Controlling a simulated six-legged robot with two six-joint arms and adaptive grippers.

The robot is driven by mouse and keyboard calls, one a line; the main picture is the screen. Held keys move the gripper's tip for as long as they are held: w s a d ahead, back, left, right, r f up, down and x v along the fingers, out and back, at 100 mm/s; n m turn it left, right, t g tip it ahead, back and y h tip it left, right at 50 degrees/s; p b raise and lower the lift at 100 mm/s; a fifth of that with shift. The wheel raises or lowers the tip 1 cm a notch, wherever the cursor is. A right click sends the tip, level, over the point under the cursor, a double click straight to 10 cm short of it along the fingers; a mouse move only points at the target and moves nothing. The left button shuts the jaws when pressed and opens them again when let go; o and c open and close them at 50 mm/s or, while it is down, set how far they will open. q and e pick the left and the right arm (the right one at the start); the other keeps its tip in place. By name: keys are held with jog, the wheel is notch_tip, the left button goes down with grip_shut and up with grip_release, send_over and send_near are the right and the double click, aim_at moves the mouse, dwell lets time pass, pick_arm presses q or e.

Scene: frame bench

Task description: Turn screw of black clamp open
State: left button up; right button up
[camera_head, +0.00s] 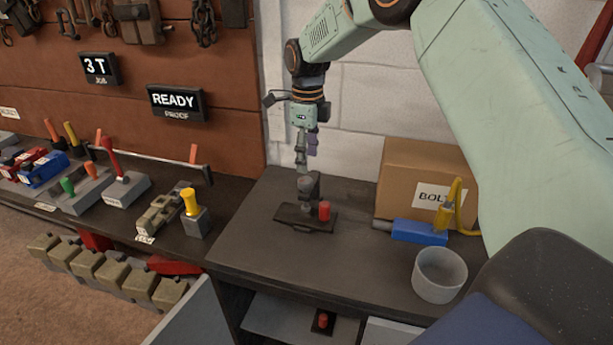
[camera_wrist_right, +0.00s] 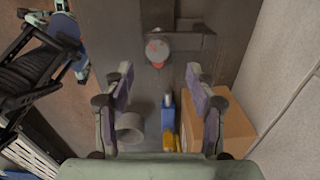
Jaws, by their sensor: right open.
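The black clamp (camera_head: 290,216) sits on the dark bench in the head view, with a dark grey upright part and a small red cylinder (camera_head: 324,211) at its right side. In the right wrist view a dark bracket (camera_wrist_right: 195,41) and a round grey top with red marks (camera_wrist_right: 158,50) show beyond the fingertips. Which part is the screw is not clear. My right gripper (camera_head: 304,172) points down above the clamp; in its wrist view its two fingers (camera_wrist_right: 160,75) are spread with nothing between them. Contact with the clamp cannot be told.
A cardboard bolt box (camera_head: 404,172), a blue tool (camera_head: 418,232) with a yellow part and a grey cup (camera_head: 440,275) stand right of the clamp. A yellow-handled block (camera_head: 195,215) and several tools line the left bench. The bench front before the clamp is clear.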

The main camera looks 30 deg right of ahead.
aim_at(306, 180)
jog(key=f, duration=0.4)
jog(key=a+f, duration=0.1)
jog(key=f, duration=0.1)
jog(key=shift+s+d+f, duration=0.1)
jog(key=shift+d+f, duration=0.25)
jog(key=shift+f, duration=0.35)
jog(key=shift+a, duration=0.1)
jog(key=shift+a, duration=0.15)
jog(key=shift+c, duration=1.3)
jog(key=shift+d, duration=0.2)
jog(key=c, duration=0.5)
jog(key=shift+a, duration=0.1)
jog(key=c, duration=0.4)
